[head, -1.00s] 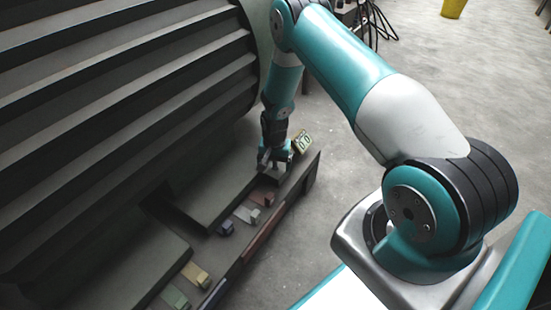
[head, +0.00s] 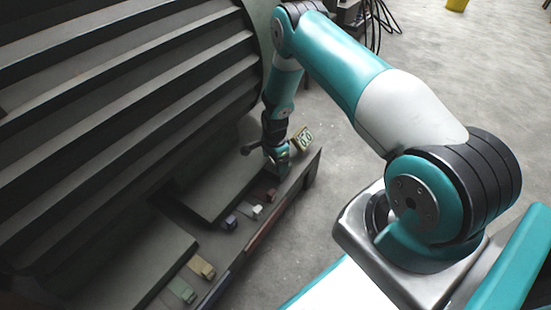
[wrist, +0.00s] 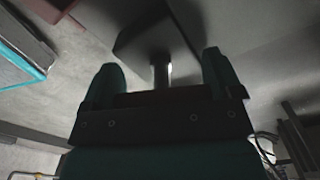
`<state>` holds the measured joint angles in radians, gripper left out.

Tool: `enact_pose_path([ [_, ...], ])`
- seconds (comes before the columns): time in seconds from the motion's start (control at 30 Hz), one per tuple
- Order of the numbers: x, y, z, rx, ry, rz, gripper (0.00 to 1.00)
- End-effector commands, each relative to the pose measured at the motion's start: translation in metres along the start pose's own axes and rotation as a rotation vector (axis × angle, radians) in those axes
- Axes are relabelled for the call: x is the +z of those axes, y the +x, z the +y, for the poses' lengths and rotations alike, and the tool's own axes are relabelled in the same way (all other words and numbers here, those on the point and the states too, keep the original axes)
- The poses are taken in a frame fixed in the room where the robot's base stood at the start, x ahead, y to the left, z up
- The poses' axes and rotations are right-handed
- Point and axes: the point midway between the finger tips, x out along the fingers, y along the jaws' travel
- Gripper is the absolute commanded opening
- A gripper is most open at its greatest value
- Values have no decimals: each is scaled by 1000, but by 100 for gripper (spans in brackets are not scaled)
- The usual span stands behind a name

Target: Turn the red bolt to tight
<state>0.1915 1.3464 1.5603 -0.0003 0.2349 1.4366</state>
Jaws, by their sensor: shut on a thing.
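My gripper (head: 279,160) is low over the far end of the dark bench, beside the large ribbed tube. It is shut on a dark-knobbed lever (head: 247,149), which sticks out to its left. In the wrist view a thin metal shaft (wrist: 161,76) joined to a dark block (wrist: 152,36) shows between the two fingers. I cannot tell for sure if this is the same piece. A small dark red piece (head: 270,193) sits on the bench just below the gripper. I cannot make out a separate red bolt head; the gripper may hide it.
A small display with digits (head: 303,138) stands right of the gripper. White (head: 257,211), blue (head: 230,222), yellow (head: 202,267) and green (head: 183,290) pieces line the bench. The ribbed tube (head: 120,95) fills the left. Open floor (head: 440,90) lies to the right.

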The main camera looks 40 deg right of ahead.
Motion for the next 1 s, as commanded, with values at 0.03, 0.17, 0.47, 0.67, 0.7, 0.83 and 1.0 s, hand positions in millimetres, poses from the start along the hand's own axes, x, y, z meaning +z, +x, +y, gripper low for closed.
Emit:
enact_pose_path([
  [0.03, 0, -1, 0, 2, 17, 1, 61],
  [0.17, 0, 0, 0, 2, 50, 1, 61],
  [0.47, 0, 0, 0, 2, 71, 1, 61],
  [0.67, 0, 0, 0, 2, 70, 1, 61],
  [0.7, 0, 0, 0, 1, 70, 1, 87],
  [0.83, 0, 0, 0, 1, 70, 1, 100],
  [1.0, 0, -2, -1, 0, 69, 0, 100],
])
